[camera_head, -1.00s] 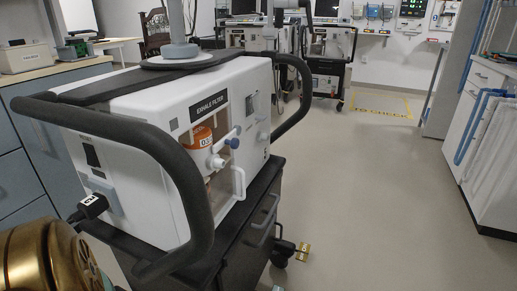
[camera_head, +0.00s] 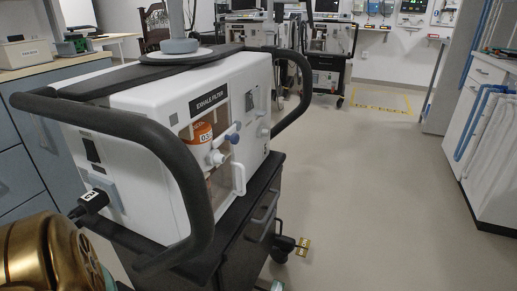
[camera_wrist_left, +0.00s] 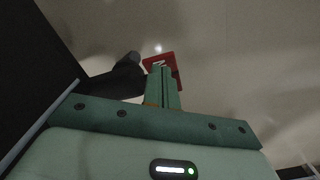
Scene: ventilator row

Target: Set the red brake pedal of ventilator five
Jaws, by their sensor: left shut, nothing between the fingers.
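The ventilator (camera_head: 150,140) stands on a dark cart (camera_head: 245,235) in the head view, with black rail handles around it. The red pedal (camera_wrist_left: 154,62), with a white mark, shows in the left wrist view, beside a dark caster part (camera_wrist_left: 118,82). My left gripper (camera_wrist_left: 163,70) is shut and empty, its green fingers in front of the red pedal and covering part of it. I cannot tell whether they touch it. My right gripper is not in view.
A counter (camera_head: 60,72) with drawers stands to the left. A white cabinet (camera_head: 488,150) with blue tubing stands to the right. More ventilator carts (camera_head: 327,75) stand at the back, near a yellow floor marking (camera_head: 380,105). The floor (camera_head: 380,200) between is clear.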

